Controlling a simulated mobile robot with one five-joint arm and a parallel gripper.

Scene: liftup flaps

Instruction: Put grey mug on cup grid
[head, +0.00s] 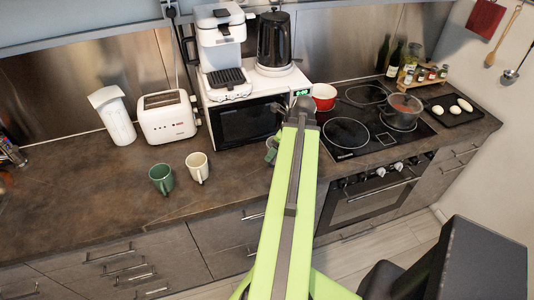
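A coffee machine (219,35) stands on the white microwave, with a dark cup grid (226,77) at its base; no mug is on the grid. A greyish-green mug (271,151) stands on the counter in front of the microwave, partly hidden by my arm; I take it as the grey mug. My gripper (303,103) is at the far end of my green arm, in front of the microwave's right side near the red pot. It is small and seen from behind, so its opening is unclear. I see nothing held.
A green mug (161,178) and a cream mug (197,167) stand on the open counter (100,190) at left. A toaster (167,117), microwave (246,122), black kettle (273,40), red pot (323,97) and glass pot (403,112) on the hob are nearby.

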